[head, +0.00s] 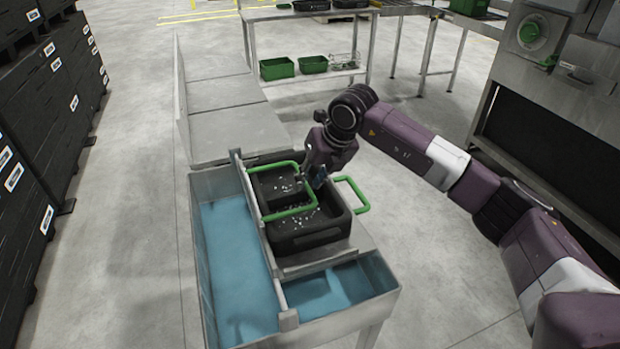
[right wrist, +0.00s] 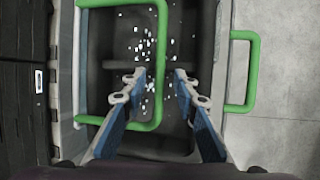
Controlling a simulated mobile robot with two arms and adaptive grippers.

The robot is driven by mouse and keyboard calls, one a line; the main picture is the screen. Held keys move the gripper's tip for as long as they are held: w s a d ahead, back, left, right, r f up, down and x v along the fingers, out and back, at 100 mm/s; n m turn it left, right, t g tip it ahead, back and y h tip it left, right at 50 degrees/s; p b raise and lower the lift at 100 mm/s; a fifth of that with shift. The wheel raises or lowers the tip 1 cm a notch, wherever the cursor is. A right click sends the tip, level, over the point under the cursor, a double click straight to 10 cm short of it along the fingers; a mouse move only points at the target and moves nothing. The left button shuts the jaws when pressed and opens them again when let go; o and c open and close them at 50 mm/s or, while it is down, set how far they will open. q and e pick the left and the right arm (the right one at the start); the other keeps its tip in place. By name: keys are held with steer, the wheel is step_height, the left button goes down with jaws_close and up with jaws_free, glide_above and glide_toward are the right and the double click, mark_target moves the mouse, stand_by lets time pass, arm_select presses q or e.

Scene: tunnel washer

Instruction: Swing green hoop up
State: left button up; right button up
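A black tray (head: 305,238) holding small white bits sits on a metal ledge at the blue-water tank. A green hoop (head: 292,211) lies across its left part; it also shows in the right wrist view (right wrist: 161,45). A second green hoop (head: 362,193) sticks out from the tray's right side, also seen in the right wrist view (right wrist: 252,75). My right gripper (head: 318,182) is over the tray, fingers pointing down. In the right wrist view its fingers (right wrist: 161,76) are apart, with one bar of the left hoop between them in the picture. Contact cannot be told. My left gripper is out of view.
The tank (head: 222,262) has raised metal rims and a divider. A grey slatted chute (head: 225,100) runs behind it. Black crates (head: 45,120) stand at left. A machine (head: 550,90) stands at right. Green bins (head: 277,68) sit on a shelf behind.

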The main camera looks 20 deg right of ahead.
jaws_close()
steer(key=shift+r, duration=0.1)
stand_by(0.4)
